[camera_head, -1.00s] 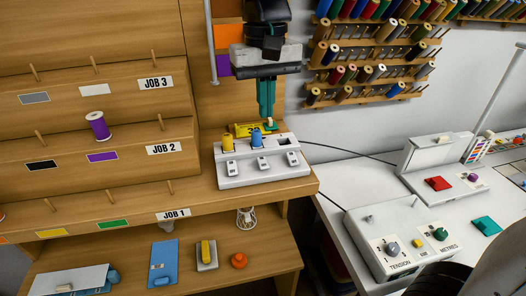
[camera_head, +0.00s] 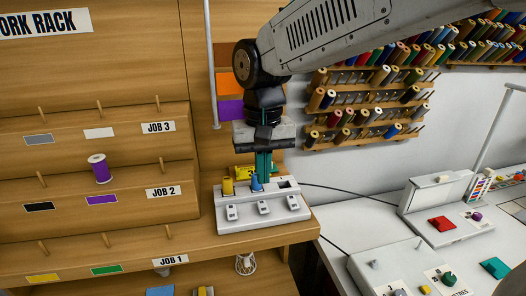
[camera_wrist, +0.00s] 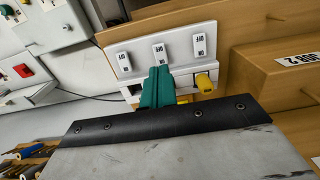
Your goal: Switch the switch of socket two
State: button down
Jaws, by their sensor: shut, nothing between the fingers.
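A white socket strip (camera_head: 262,215) stands on the wooden shelf with three white switches along its front. The middle switch (camera_head: 263,208) lies in line with the blue plug (camera_head: 255,185). A yellow plug (camera_head: 227,187) sits in the left socket; the right socket looks empty. My gripper (camera_head: 263,178), with green fingers, is shut and empty, pointing down just behind the blue plug. In the wrist view the fingertips (camera_wrist: 160,70) appear just below the middle switch (camera_wrist: 159,54), hiding the blue plug; contact cannot be told. The switches carry OFF and ON marks.
A yellow object (camera_head: 243,172) lies behind the strip. A tiered rack with a purple spool (camera_head: 99,168) stands to the left. A metal post (camera_head: 211,70) rises behind. A white bench with control boxes (camera_head: 445,215) is to the right.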

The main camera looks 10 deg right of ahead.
aim_at(263, 206)
notch_tip(263, 206, down, 7)
jog(key=shift+r, duration=0.1)
dwell(0.3)
jog(key=shift+s+d+f, duration=0.1)
jog(key=shift+s+f, duration=0.4)
jog(key=shift+f, duration=0.05)
jog(key=shift+w, duration=0.1)
jog(key=shift+w+r, duration=0.2)
jog(key=shift+w, duration=0.5)
jog(key=shift+r, duration=0.1)
